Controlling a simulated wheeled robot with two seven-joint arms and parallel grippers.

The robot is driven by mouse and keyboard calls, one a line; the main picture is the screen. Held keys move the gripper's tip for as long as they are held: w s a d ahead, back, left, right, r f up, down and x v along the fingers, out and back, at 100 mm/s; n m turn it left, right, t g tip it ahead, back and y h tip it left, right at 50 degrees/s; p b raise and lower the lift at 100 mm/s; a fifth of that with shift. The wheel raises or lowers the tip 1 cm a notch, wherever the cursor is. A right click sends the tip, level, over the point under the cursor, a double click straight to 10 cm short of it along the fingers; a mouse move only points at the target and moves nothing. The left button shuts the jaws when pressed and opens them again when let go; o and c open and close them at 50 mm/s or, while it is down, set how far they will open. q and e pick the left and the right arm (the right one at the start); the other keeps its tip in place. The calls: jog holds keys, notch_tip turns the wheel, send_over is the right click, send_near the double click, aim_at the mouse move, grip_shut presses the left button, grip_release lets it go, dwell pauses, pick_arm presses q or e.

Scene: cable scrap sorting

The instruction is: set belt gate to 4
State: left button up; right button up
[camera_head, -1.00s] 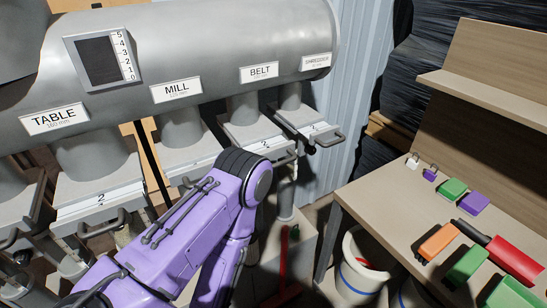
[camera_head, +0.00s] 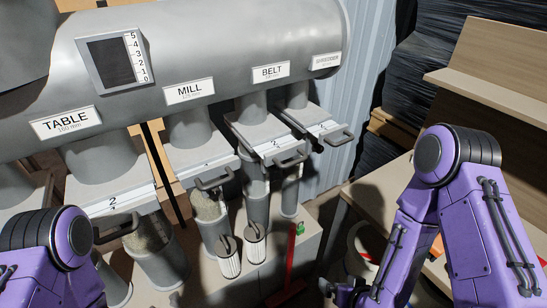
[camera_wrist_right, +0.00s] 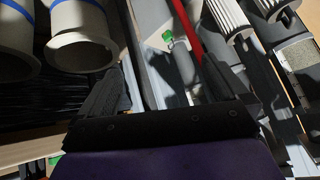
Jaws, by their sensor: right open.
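The BELT label (camera_head: 270,72) is on the big grey duct in the head view. Below it, the belt gate (camera_head: 276,145) is a grey slide plate with a white scale strip, where a 2 shows. Its grey loop handle (camera_head: 291,159) sticks out at the front and nothing touches it. In the right wrist view my right gripper (camera_wrist_right: 165,88) is open and empty, its dark fingers apart. In the head view its arm hangs at the right, below and right of the belt gate; the fingers are not clear there. My left gripper is out of view; only its arm shows lower left.
Other gates with handles flank it: TABLE (camera_head: 112,200), MILL (camera_head: 205,168) and one at the far right (camera_head: 325,133). Filter cartridges (camera_head: 228,262), clear tubes and a red-handled tool (camera_head: 290,262) stand below. A workbench (camera_head: 375,195) is behind my right arm.

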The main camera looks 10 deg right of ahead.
jog(key=w+a+r+n+t+y, duration=0.2)
jog(key=w+r+t, duration=0.2)
jog(key=w+r, duration=0.5)
jog(key=n+t+y+p, duration=0.2)
jog(key=n+t+y, duration=0.2)
jog(key=n+t, duration=0.1)
send_near(297, 163)
jog(key=p+x, duration=0.2)
jog(key=x, duration=0.8)
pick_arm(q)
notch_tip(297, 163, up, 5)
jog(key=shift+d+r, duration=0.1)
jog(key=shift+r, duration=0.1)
pick_arm(e)
jog(key=shift+w+a, duration=0.2)
jog(key=shift+w, duration=0.15)
jog(key=shift+c, duration=0.3)
